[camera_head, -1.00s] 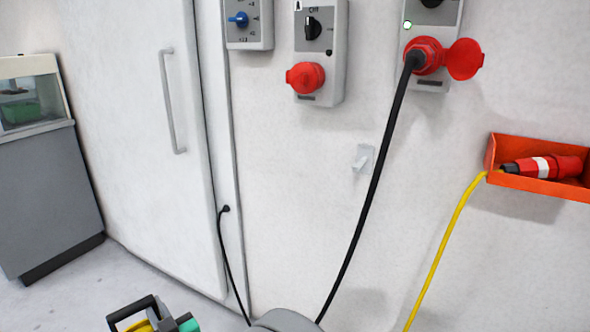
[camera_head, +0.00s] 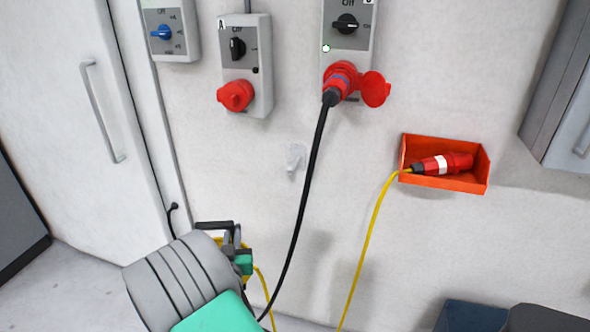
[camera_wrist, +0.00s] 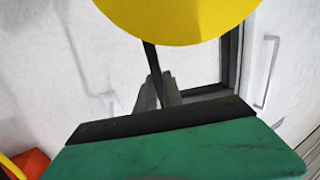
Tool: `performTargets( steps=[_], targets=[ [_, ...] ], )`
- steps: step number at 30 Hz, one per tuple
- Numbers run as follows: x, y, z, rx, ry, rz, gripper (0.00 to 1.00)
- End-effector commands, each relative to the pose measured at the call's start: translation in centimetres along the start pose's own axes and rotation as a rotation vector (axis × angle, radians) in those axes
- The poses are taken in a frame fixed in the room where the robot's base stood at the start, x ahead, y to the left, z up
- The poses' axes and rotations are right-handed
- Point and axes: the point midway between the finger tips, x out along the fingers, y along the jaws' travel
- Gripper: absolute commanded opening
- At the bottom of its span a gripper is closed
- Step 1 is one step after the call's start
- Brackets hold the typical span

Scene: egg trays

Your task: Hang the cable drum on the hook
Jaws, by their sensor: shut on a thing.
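The cable drum shows in the head view as a dark handle (camera_head: 213,226) with a little yellow beside it, mostly hidden behind my arm. In the wrist view the drum's yellow disc (camera_wrist: 180,12) fills the top, with part of the dark frame below it. My gripper (camera_head: 238,238) is shut on the drum and holds it in front of the wall; its grey fingers (camera_wrist: 158,92) show in the wrist view. The pale hook (camera_head: 294,158) is on the white wall, above and right of the drum, apart from it and empty.
A black cable (camera_head: 300,210) hangs from a red plug (camera_head: 341,78) just right of the hook. A yellow cable (camera_head: 368,235) runs down from the orange wall tray (camera_head: 448,183), which holds a red plug. Switch boxes are above; a door stands left.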

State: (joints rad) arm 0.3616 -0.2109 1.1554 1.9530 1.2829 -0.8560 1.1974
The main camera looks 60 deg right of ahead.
Motion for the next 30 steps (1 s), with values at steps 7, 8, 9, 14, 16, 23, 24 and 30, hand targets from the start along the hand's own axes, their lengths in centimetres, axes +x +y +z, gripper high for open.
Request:
performTargets(
  steps=[7, 8, 9, 14, 16, 23, 24, 30],
  targets=[
    [0.8, 8.2, -6.9, 0.002, 0.005, 0.227, 0.0],
    [0.8, 8.9, -7.5, 0.002, 0.005, 0.248, 0.0],
    [0.8, 10.1, -8.3, 0.002, 0.004, 0.279, 0.0],
    [0.4, 13.6, -11.4, 0.003, 0.006, 0.379, 0.0],
    [0.2, 14.8, -12.4, 0.002, 0.005, 0.413, 0.0],
    [-0.2, 16.8, -13.9, 0.002, 0.004, 0.471, 0.0],
    [-0.2, 16.9, -14.0, 0.002, 0.004, 0.474, 0.0],
    [0.4, 17.1, -14.0, 0.002, 0.005, 0.474, 0.0]
  ],
)
